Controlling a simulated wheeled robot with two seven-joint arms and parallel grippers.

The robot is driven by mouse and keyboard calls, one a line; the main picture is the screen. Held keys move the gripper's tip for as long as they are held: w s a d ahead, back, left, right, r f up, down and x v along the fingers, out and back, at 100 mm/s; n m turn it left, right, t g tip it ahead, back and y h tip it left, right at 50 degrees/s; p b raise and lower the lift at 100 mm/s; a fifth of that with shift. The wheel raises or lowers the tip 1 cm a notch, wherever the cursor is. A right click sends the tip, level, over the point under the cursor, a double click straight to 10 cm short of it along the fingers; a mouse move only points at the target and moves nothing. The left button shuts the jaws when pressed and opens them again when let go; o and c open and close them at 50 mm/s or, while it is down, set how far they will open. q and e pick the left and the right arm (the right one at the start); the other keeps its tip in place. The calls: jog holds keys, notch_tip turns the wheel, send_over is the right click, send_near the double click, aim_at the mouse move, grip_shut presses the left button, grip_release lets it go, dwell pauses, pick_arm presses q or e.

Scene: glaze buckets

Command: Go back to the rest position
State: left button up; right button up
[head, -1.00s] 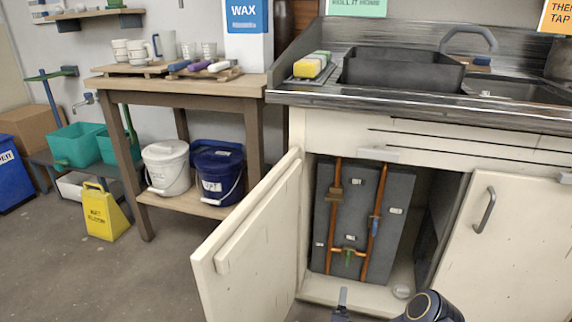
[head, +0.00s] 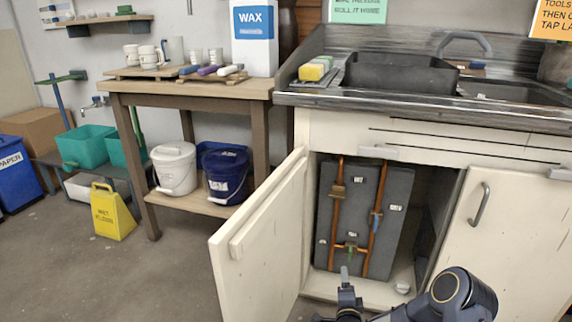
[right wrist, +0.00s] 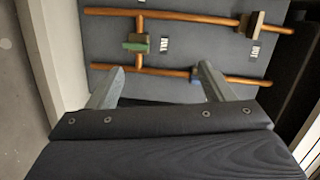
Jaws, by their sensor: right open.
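My right gripper (right wrist: 160,90) is open and empty in the right wrist view, with its two grey fingers apart. It faces a dark grey panel (right wrist: 215,52) with copper pipes (right wrist: 190,14) and a green-handled valve (right wrist: 136,43). In the head view my right gripper (head: 345,280) is low, in front of the open sink cabinet, where the same panel (head: 392,205) stands. My left gripper is not in view.
The left cabinet door (head: 262,240) stands open toward me; the right door (head: 510,240) looks shut. A wooden table (head: 190,90) holds a white bucket (head: 174,170) and a navy bucket (head: 224,178) on its lower shelf. A yellow floor sign (head: 112,212) stands left. Floor before the table is clear.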

jog(key=s+d+r+n+g+y, duration=0.2)
jog(key=s+r+n, duration=0.25)
jog(key=r, duration=0.55)
jog(key=s+d+r+n+g+y, duration=0.1)
jog(key=s+r+n+g+y, duration=0.3)
jog(key=r, duration=0.6)
jog(key=s+r+n+g+p, duration=0.1)
jog(key=s+r+n+g, duration=0.2)
jog(key=s, duration=1.3)
jog(key=s+r+n+g, duration=0.15)
jog(key=s+n, duration=0.35)
jog(key=s, duration=1.1)
notch_tip(320, 180, up, 38)
jog(key=p, duration=3.8)
jog(key=shift+a+f+g, duration=0.2)
jog(key=shift+g, duration=0.25)
jog(key=shift+m, duration=0.25)
jog(key=shift+c, duration=0.3)
